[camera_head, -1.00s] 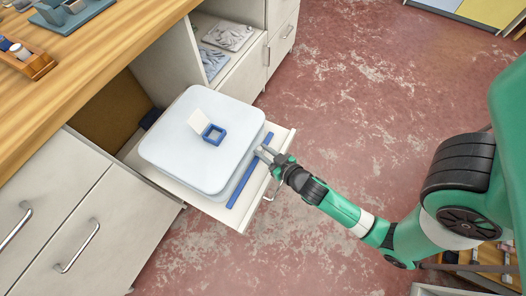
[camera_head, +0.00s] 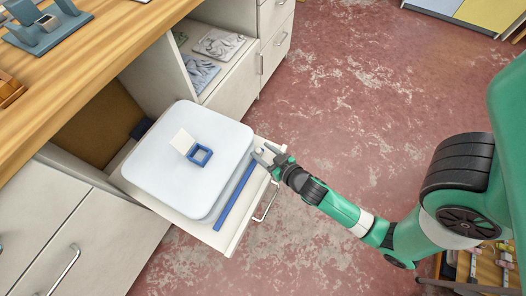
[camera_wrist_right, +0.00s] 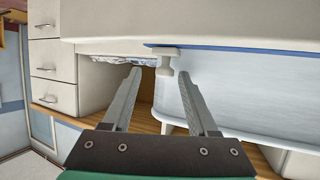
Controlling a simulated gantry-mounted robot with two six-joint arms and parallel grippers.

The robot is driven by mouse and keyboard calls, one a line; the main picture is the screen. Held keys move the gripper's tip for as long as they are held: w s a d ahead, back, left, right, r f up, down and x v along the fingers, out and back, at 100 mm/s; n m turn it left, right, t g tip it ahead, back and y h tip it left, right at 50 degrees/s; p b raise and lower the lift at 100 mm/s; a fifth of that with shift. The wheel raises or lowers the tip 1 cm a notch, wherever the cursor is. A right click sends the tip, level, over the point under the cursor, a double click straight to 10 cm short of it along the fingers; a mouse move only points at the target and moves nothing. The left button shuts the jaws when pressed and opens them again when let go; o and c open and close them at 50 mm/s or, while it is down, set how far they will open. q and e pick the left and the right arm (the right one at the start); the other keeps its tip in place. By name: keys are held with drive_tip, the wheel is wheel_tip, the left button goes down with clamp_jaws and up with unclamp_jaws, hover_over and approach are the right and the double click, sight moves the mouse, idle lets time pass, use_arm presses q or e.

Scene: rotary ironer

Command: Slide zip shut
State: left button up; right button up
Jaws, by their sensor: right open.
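A pale, rounded, flat case (camera_head: 180,150) lies on a pulled-out white shelf (camera_head: 228,236). A blue zip strip (camera_head: 235,197) runs along its right side, and also shows along the top in the right wrist view (camera_wrist_right: 250,50). A small pale T-shaped zip slider (camera_wrist_right: 166,62) sits at the strip's visible left end in that view. My right gripper (camera_head: 264,153) is at the strip's far end in the head view. In the wrist view its two fingers (camera_wrist_right: 160,76) are apart, with the slider showing between and just beyond their tips. My left gripper is not in view.
A blue square frame with a pale flap (camera_head: 200,155) is on top of the case. The shelf's front handle (camera_head: 268,203) sticks out below my right gripper. A wooden counter (camera_head: 95,70) is at upper left, and a cabinet (camera_head: 235,80) stands behind.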

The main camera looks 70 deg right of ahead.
drive_tip(key=shift+a, duration=0.1)
drive_tip(key=shift+s+a+r, duration=0.2)
drive_tip(key=shift+s+a, duration=0.05)
drive_tip(key=shift+s, duration=0.1)
drive_tip(key=v, duration=1)
drive_tip(key=shift+s+b, duration=0.3)
drive_tip(key=shift+b, duration=0.15)
drive_tip(key=shift+a+r, duration=0.1)
drive_tip(key=shift+r, duration=0.1)
